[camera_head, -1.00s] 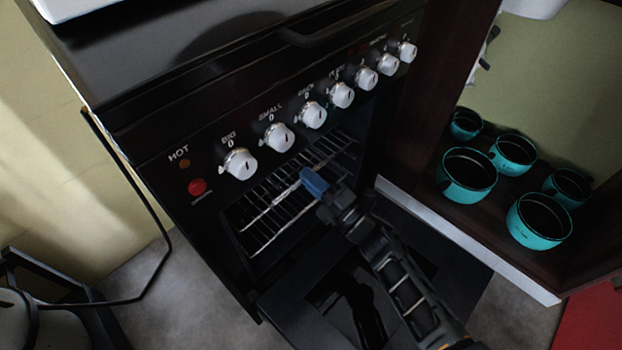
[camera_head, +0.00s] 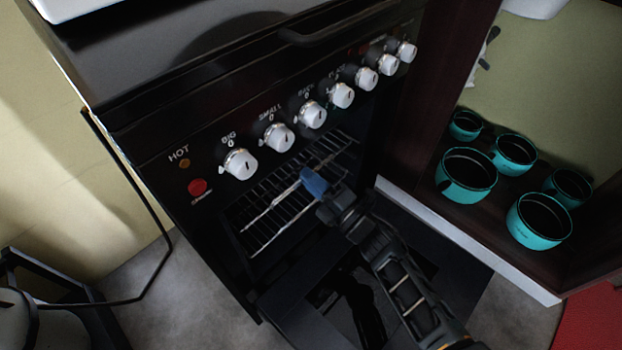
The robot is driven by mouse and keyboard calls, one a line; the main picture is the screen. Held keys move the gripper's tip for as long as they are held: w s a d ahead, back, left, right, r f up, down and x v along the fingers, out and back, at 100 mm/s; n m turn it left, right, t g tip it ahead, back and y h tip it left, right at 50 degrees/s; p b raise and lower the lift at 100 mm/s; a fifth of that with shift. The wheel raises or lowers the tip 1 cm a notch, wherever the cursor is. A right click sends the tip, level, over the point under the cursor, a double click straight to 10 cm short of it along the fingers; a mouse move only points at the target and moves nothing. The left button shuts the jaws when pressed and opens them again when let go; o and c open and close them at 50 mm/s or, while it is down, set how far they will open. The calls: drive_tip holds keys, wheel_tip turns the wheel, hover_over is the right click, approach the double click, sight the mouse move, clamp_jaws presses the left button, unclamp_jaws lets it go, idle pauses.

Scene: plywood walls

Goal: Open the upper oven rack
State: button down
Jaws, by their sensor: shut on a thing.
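The black oven (camera_head: 180,150) stands with its door (camera_head: 300,310) folded down in front. The wire upper rack (camera_head: 265,235) is inside the oven cavity, below the row of white knobs. My gripper (camera_head: 314,183), with blue fingertips, reaches in from the lower right and is shut on the front bar of the rack. The fingertips cover the gripped part of the bar. Whether a lower rack is present cannot be told.
Several teal pots (camera_head: 467,174) stand in an open dark cabinet at the right. A black-framed object (camera_head: 40,310) is at the lower left. Grey floor (camera_head: 180,270) is free left of the oven door.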

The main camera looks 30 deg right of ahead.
drive_tip(key=shift+s, duration=0.15)
drive_tip(key=r+p+v, duration=0.1)
drive_tip(key=r+v, duration=0.1)
drive_tip(key=v, duration=0.9)
drive_tip(key=r+p+v, duration=0.1)
drive_tip(key=r+v, duration=0.1)
drive_tip(key=v, duration=1)
drive_tip(key=shift+s+d, duration=0.3)
drive_tip(key=shift+s, duration=0.4)
drive_tip(key=shift+r, duration=0.1)
drive_tip(key=c, duration=1.5)
unclamp_jaws()
drive_tip(key=shift+s, duration=0.1)
drive_tip(key=v, duration=0.7)
drive_tip(key=shift+s, duration=0.3)
